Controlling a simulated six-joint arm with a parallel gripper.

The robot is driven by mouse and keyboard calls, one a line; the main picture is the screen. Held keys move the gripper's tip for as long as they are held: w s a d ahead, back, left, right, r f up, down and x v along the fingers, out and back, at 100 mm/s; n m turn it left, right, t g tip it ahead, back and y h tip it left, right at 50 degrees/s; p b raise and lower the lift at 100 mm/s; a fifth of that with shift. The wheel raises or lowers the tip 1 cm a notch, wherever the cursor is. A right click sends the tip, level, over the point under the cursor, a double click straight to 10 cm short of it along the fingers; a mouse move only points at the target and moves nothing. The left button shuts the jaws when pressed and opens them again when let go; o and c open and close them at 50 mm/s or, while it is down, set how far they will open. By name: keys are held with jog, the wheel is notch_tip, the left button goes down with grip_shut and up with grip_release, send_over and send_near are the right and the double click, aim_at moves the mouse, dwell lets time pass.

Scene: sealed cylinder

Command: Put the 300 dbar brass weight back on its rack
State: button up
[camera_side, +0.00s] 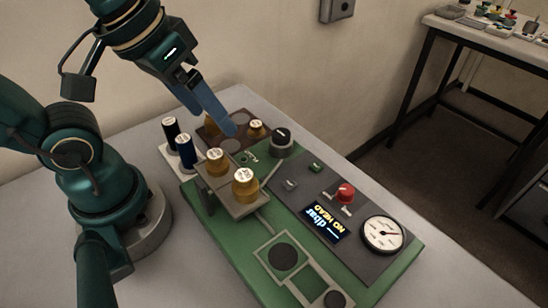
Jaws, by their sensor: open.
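My gripper (229,129) is open, its blue fingers pointing down over the brown rack (240,118); from this side they overlap, so the gap is hidden. One brass weight (257,130) stands on the rack just right of the fingertips. Two more brass weights, a smaller one (216,164) and a larger one (245,186), stand on the raised grey platform (233,207) in front. The labels on their white tops are too small to read, so I cannot tell which is 300 dbar.

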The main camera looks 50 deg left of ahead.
aim_at(244, 175)
jog(key=d+f+g, duration=0.1)
jog(key=d, duration=0.1)
jog(key=w+d+f+g, duration=0.1)
jog(key=d+g, duration=0.1)
jog(key=d+f+g, duration=0.1)
jog(key=d, duration=0.1)
jog(key=shift+w+d+m, duration=0.15)
jog(key=shift+d+m, duration=0.1)
jog(key=shift+m, duration=0.15)
jog(key=shift+d+f+g, duration=0.15)
jog(key=shift+f+g, duration=0.15)
jog(key=shift+s+f, duration=0.2)
jog(key=shift+f, duration=2.35)
jog(key=shift+c, duration=0.3)
grip_shut()
